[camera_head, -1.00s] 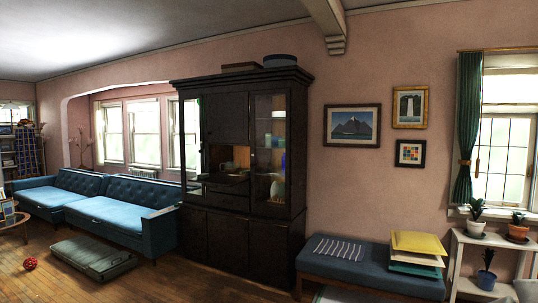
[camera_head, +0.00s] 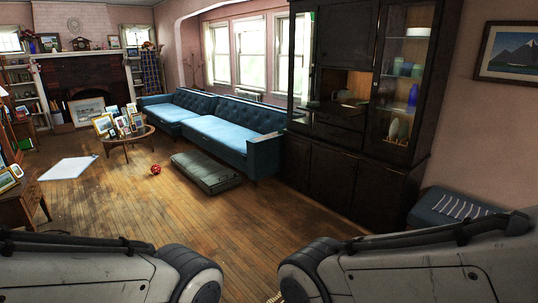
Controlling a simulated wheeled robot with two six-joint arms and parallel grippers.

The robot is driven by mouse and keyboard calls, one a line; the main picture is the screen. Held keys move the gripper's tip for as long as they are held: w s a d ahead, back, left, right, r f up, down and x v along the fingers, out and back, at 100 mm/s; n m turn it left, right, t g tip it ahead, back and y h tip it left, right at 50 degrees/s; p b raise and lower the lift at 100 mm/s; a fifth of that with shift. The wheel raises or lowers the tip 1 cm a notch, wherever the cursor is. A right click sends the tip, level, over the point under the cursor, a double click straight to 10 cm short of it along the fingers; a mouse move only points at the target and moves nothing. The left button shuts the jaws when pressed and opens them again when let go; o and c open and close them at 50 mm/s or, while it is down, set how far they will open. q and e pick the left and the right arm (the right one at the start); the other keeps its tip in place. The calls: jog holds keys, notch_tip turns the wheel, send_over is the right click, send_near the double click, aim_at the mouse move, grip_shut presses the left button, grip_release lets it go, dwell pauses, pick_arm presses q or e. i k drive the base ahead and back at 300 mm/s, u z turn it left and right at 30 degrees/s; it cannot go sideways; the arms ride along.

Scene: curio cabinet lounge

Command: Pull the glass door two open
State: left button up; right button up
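The dark wood curio cabinet (camera_head: 345,135) stands against the pink wall, right of centre in the head view. Its right glass door (camera_head: 407,75) looks closed, with green, white and blue pieces behind the pane. A narrow framed glass panel (camera_head: 299,60) is at the cabinet's left edge; I cannot tell whether it is a door standing open. Between them are a solid dark panel and an open niche. Both my arms show at the bottom, well short of the cabinet. Neither gripper is in view.
A blue sofa (camera_head: 225,128) runs left of the cabinet, with a grey-green floor cushion (camera_head: 206,172) before it. A red ball (camera_head: 156,169) lies on the floor. A blue bench (camera_head: 452,207) stands right of the cabinet. Wood floor (camera_head: 200,215) is clear in front.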

aim_at(439, 4)
jog(key=u, duration=0.3)
jog(key=i, duration=2.15)
jog(key=z, duration=0.25)
jog(key=i, duration=1.6)
jog(key=z, duration=1.3)
jog(key=i, duration=1.1)
jog(key=z, duration=0.5)
